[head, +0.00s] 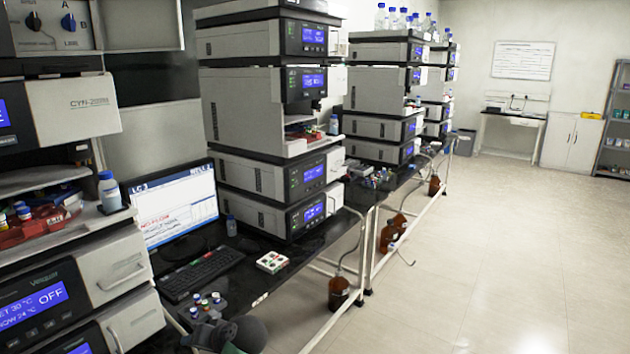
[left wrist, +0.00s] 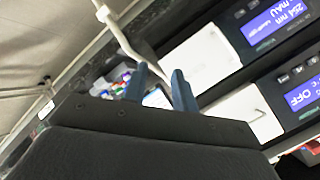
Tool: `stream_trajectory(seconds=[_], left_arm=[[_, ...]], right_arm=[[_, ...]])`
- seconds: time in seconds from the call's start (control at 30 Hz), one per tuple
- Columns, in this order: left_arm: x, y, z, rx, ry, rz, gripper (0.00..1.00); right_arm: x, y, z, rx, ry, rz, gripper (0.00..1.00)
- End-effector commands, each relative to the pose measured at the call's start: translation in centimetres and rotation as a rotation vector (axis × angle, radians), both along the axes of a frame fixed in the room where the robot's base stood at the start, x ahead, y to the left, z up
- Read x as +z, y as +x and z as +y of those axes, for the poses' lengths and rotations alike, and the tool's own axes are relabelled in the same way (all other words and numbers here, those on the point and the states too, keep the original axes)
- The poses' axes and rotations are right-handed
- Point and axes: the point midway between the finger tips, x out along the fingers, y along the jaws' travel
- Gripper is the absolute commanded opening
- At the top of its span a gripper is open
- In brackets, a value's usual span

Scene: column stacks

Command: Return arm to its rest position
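My left gripper (left wrist: 160,70) shows in the left wrist view as two blue fingers standing apart. Nothing is clearly held between them. Behind the fingers are small coloured caps (left wrist: 122,84) and a white bent tube or rail (left wrist: 120,32). In the head view, dark parts of my left arm show at the bottom edge, low beside the bench. The fingers cannot be made out there. My right arm and gripper are in neither view.
A bench (head: 268,290) carries a keyboard (head: 203,274), a monitor (head: 176,215), a small tray of vials (head: 272,262) and stacked instruments (head: 265,180). A brown bottle (head: 338,293) stands below. The floor (head: 500,260) to the right is clear.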

Motion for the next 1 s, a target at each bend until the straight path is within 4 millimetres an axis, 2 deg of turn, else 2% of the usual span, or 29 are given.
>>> stream_trajectory(seconds=[0.03, 0.2, 0.37, 0.5, 0.73, 0.9, 1.0], left_arm=[[-2.0, -1.5, -0.4, -0.029, -0.034, 0.024, 0.28], [-7.4, -6.1, -2.2, -0.125, -0.161, 0.093, 0.28], [-11.6, -10.9, -4.1, -0.209, -0.288, 0.155, 0.28], [-14.7, -15.6, -6.0, -0.275, -0.404, 0.208, 0.28], [-18.0, -23.8, -9.4, -0.371, -0.603, 0.289, 0.28], [-19.0, -29.9, -12.0, -0.427, -0.755, 0.341, 0.28], [-19.1, -32.9, -13.3, -0.452, -0.832, 0.364, 0.28]], right_arm=[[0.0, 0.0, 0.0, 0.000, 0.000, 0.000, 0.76], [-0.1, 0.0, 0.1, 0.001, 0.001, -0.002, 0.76], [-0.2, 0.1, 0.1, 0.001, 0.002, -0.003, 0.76], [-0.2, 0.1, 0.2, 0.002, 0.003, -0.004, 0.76], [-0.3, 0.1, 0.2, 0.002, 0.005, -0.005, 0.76], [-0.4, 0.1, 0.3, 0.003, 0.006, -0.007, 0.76], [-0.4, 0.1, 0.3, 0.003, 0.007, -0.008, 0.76]])
